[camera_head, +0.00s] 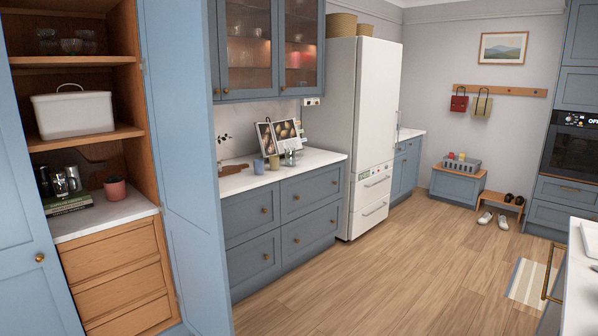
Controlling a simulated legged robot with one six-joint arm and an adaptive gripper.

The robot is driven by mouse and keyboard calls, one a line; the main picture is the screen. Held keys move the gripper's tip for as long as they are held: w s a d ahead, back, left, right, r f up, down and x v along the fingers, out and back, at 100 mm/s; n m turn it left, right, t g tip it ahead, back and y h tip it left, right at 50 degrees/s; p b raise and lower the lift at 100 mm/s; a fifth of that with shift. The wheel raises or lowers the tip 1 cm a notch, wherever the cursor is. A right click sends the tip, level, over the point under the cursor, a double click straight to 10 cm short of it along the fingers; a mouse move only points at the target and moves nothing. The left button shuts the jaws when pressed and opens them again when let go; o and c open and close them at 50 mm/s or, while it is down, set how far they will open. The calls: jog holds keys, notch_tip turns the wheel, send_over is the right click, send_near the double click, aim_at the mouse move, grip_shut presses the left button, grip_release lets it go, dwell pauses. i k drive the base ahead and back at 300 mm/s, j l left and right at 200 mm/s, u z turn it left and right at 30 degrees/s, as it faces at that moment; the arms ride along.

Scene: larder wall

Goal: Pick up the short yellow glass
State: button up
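A short tan-yellow cup or glass (274,161) stands on the white counter (240,182) in the middle of the view, left of the fridge. It is small here, and I cannot tell for sure that it is glass. A short grey-blue cup (259,167) stands just left of it. A clear glass or jar (290,158) stands just right of it. An open book or picture stand (278,137) is behind them. My gripper is not in view.
An open blue cupboard door (180,150) stands at the near left, beside shelves with a white bin (73,114) and a pink pot (115,189). A tall white fridge (375,110) is right of the counter. The wooden floor (400,270) is clear in front.

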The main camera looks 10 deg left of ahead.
aim_at(274, 159)
jog(key=z, duration=1.35)
jog(key=u, duration=2.05)
jog(key=i+j+z, duration=0.15)
jog(key=i, duration=0.4)
jog(key=i+j+z, duration=0.15)
jog(key=i, duration=0.4)
